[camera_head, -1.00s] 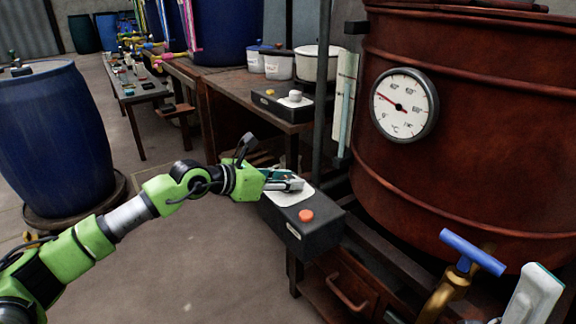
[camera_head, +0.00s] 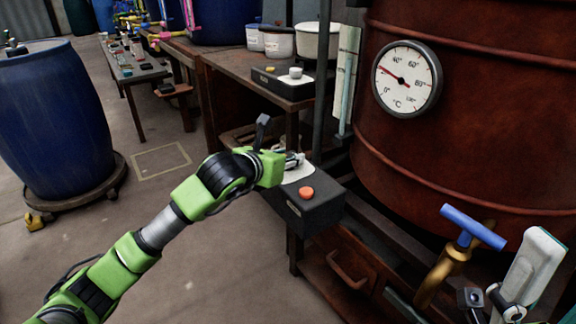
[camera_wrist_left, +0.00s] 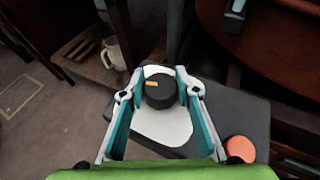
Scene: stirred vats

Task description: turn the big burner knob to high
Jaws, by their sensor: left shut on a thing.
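The big burner knob (camera_wrist_left: 159,90) is a black round knob with an orange mark. It sits on a white plate (camera_wrist_left: 163,125) on top of a dark control box (camera_head: 312,213). My left gripper (camera_head: 298,160) is over this box and shut on the knob, with one teal-padded finger on each side in the left wrist view (camera_wrist_left: 158,82). In the head view the knob is hidden by the gripper. Part of my right gripper (camera_head: 532,268) shows at the lower right of the head view; its jaw opening cannot be made out.
An orange-red button (camera_head: 306,193) is on the same box. A rusty vat (camera_head: 470,120) with a round dial gauge (camera_head: 407,79) stands to the right. A brass valve with a blue handle (camera_head: 472,227) is at the lower right. A blue barrel (camera_head: 55,125) stands left; the floor between is clear.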

